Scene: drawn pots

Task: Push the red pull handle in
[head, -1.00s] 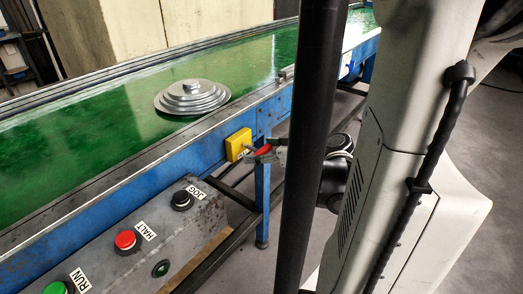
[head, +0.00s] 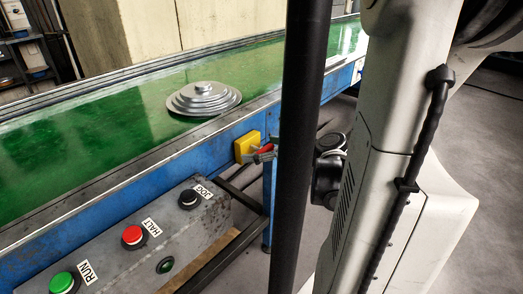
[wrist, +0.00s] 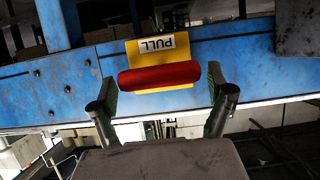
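The red pull handle (wrist: 160,77) is a thick red bar in front of a yellow plate (wrist: 183,45) marked PULL, on the blue side of the conveyor. In the wrist view it lies crosswise between the tips of my gripper (wrist: 161,85). The fingers are spread wide, one near each end of the bar; I cannot tell if they touch it. In the head view the yellow housing (head: 245,147) shows beside the small red handle (head: 265,149), with my gripper (head: 262,155) right at it. My black column hides part of the arm.
The green conveyor belt (head: 90,150) carries stacked grey discs (head: 204,97). A grey control box (head: 110,250) with green RUN (head: 62,283), red HALT (head: 133,236) and black JOG (head: 189,198) buttons stands in front. A conveyor leg (head: 267,205) stands below the handle.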

